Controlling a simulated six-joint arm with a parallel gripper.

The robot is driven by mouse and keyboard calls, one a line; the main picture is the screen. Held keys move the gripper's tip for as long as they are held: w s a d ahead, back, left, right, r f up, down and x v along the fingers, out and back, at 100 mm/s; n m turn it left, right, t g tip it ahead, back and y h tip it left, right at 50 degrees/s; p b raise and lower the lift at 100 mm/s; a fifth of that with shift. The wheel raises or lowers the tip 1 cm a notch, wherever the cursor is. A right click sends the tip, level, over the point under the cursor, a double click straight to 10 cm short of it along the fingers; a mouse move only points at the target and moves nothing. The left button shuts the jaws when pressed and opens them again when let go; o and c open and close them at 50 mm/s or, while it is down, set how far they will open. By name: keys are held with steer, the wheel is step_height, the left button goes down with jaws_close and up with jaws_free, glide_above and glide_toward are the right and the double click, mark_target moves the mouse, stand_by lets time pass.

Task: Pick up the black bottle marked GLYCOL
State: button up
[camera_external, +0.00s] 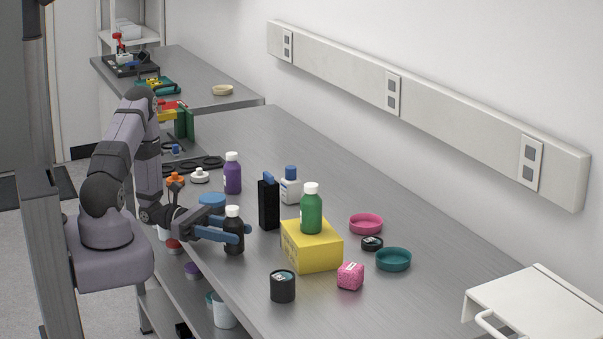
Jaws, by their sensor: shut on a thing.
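A black bottle (234,243) with a white cap stands upright near the left edge of the grey bench. Its label cannot be read in this view. My gripper (236,231), with blue fingers, reaches in from the left and is shut on the black bottle's upper body. The bottle's base looks at or very near the bench top; I cannot tell if it touches.
A black box (269,204), a purple bottle (232,174) and a white bottle (291,187) stand behind. A green bottle (311,211) stands on a yellow box (312,247) to the right. A black jar (283,286) is in front.

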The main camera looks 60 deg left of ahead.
mark_target(231, 207)
steer(key=shift+r+b, duration=0.4)
steer(key=shift+r, duration=4.3)
